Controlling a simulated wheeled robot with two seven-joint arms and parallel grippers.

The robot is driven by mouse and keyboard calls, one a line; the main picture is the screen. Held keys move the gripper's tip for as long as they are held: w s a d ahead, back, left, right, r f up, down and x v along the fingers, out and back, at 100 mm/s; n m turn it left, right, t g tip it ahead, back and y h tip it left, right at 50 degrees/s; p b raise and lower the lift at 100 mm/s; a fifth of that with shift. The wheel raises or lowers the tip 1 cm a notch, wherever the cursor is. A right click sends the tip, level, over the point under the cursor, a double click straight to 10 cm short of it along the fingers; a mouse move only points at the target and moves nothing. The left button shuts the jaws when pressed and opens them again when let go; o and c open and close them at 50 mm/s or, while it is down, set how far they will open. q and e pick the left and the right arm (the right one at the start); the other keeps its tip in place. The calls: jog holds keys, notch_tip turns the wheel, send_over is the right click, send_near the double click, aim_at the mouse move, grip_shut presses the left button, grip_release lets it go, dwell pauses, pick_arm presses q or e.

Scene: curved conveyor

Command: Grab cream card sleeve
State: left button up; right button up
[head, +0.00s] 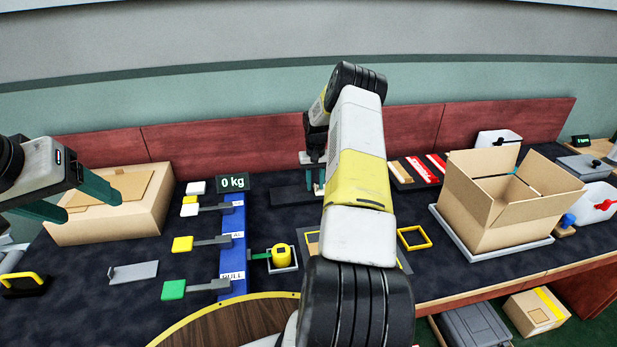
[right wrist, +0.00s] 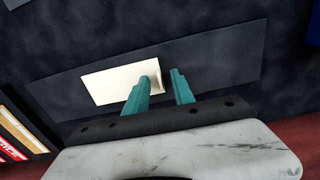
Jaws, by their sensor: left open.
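The cream card sleeve (right wrist: 110,84) lies on a long dark grey plate (right wrist: 222,62) in the right wrist view. My right gripper (right wrist: 162,82) is over the sleeve's right end, its teal fingers apart. One finger overlaps the sleeve's end and the other is just beyond it; I cannot tell whether either touches. My left gripper (head: 93,206) is open and empty at the left, in front of a closed cardboard box (head: 150,215).
An open cardboard box (head: 480,215) stands on a grey tray at the right. A rack with red and white items (head: 428,168) is behind my right arm. A blue post with coloured paddles (head: 233,245) and a 0 kg display (head: 233,182) stand left of centre.

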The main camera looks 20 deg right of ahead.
grip_shut()
dwell(0.3)
